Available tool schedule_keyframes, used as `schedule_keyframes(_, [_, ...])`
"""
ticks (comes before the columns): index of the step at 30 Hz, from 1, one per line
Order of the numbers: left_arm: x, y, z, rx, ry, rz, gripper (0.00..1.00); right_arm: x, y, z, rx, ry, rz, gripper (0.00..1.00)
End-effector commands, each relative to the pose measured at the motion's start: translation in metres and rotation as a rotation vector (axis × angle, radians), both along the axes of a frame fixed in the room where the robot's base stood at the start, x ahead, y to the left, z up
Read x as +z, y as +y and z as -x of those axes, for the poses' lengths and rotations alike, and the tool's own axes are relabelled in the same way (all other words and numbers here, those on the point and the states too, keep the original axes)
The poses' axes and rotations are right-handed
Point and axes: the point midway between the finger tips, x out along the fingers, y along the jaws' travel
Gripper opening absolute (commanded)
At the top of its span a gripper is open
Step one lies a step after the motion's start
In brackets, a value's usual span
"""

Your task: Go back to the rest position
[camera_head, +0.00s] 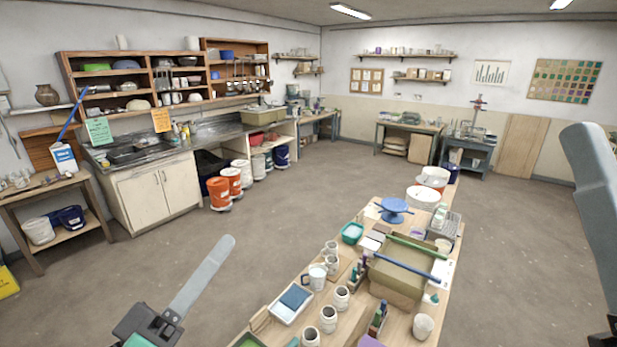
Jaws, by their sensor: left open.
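My left gripper (200,276) is at the lower left, in front of the near end of the long wooden table. One long grey finger shows, pointing up and right, with its dark base at the bottom edge. It is open, with nothing seen in it; the other finger is not clearly visible. A similar grey, round-tipped part of my right arm (590,190) stands at the right edge. It is cut off by the frame, so its jaw state cannot be told. Both appear apart from the table's objects.
Orange buckets (218,193) stand by the sink cabinet (160,190). Open floor (160,265) lies left of the table.

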Motion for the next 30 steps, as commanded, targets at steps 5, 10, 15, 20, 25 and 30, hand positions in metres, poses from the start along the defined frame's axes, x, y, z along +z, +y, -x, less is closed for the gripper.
schedule_keyframes(5, [0.149, -0.001, 0.066, 0.303, -0.426, -0.264, 0.47, 0.020, 0.000, 0.000, 0.000, 0.000, 0.000, 0.50])
schedule_keyframes(10, [0.200, 0.046, 0.127, 0.778, -0.641, -0.515, 0.47, 0.018, 0.000, 0.000, 0.000, 0.000, 0.000, 0.50])
schedule_keyframes(15, [0.199, 0.059, 0.125, 0.928, -0.641, -0.672, 0.47, 0.018, 0.000, 0.000, 0.000, 0.000, 0.000, 0.50])
schedule_keyframes(20, [0.198, 0.059, 0.125, 0.929, -0.641, -0.677, 0.47, 0.018, 0.000, 0.000, 0.000, 0.000, 0.000, 0.50])
schedule_keyframes(25, [0.173, 0.058, 0.124, 0.926, -0.640, -0.676, 0.47, -0.006, 0.000, 0.000, 0.000, 0.000, 0.000, 0.50])
schedule_keyframes(30, [0.103, 0.059, 0.124, 0.926, -0.639, -0.675, 0.47, -0.076, 0.000, 0.000, 0.000, 0.000, 0.000, 0.50])
